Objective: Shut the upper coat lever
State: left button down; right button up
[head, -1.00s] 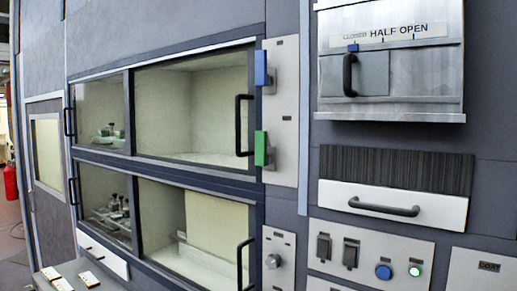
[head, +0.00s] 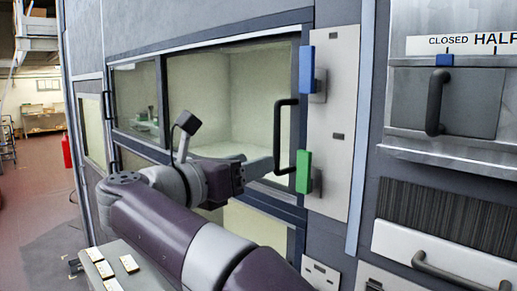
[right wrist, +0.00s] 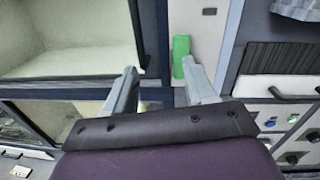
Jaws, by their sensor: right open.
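A pale upright plate (head: 335,110) on the dark wall carries a blue lever (head: 307,69) at the top and a green lever (head: 303,171) lower down. Both point upward along the plate's left edge. I cannot read which one is labelled coat. My right gripper (head: 262,168) is open and empty, just left of the green lever in the head view. In the right wrist view its two fingers (right wrist: 160,85) are spread, with the green lever (right wrist: 181,57) beyond them, nearer the right finger. I see no contact. My left gripper is not in view.
An upper glass window (head: 210,95) with a black bar handle (head: 280,135) lies left of the levers, close to my gripper. At right are a metal hatch (head: 460,100) marked closed and half open, and a white drawer (head: 450,250) with a handle. Open floor (head: 40,195) lies far left.

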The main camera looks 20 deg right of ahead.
aim_at(302, 157)
jog(key=d+p, duration=0.2)
jog(key=d, duration=0.1)
jog(key=w+d+m+g+p, duration=0.1)
jog(key=d+p, duration=0.1)
jog(key=d, duration=0.2)
jog(key=w+d+m+p, duration=0.1)
jog(key=d+p, duration=0.2)
jog(key=d, duration=0.1)
jog(key=shift+d+r, duration=0.1)
jog(key=shift+d, duration=0.5)
jog(key=shift+s+p, duration=0.15)
jog(key=shift+p, duration=0.15)
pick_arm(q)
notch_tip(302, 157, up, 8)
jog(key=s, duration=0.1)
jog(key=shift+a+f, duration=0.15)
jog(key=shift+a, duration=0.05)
pick_arm(e)
jog(key=shift+a, duration=0.1)
jog(key=shift+w+f, duration=0.2)
jog(key=c, duration=0.4)
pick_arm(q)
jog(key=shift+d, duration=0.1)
pick_arm(e)
grip_shut()
